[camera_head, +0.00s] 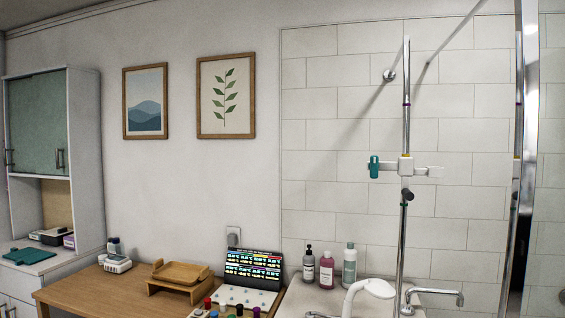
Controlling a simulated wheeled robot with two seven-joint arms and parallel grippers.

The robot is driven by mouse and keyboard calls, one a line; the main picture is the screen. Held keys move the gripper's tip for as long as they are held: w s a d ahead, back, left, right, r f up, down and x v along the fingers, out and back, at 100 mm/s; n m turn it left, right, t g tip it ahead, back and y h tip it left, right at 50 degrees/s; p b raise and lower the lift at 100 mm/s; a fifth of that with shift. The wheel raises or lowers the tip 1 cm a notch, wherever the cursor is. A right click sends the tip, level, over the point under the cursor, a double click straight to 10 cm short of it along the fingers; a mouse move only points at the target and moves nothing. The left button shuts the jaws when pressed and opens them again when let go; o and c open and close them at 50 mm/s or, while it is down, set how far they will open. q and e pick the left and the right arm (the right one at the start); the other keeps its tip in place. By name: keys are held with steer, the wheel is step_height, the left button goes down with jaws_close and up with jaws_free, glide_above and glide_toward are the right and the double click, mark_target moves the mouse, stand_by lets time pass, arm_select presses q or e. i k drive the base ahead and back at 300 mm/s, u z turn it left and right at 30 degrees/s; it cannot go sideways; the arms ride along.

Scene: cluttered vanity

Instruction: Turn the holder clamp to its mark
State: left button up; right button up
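A holder clamp (405,167) sits on a vertical chrome rail (407,95) in front of the white tiled wall. A teal piece (375,167) is on its left end and a pale, whitish arm (430,172) reaches out to the right. A small yellow band shows on the rail just above the clamp. A dark knob (408,195) sits just below it. I cannot tell which detail is the clamp's mark. Neither of my grippers is in view.
A white curved shower head (371,288) and a chrome spout (440,297) are low by the rail. Several bottles (326,269) stand left of them. A wooden table (75,290) holds a tray (181,273) and a dark colourful panel (253,268). A chrome post (525,150) rises at right.

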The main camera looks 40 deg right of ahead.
mark_target(373, 166)
steer(key=u, duration=0.25)
steer(key=i, duration=2.2)
steer(key=z, duration=3.5)
steer(key=i, duration=0.5)
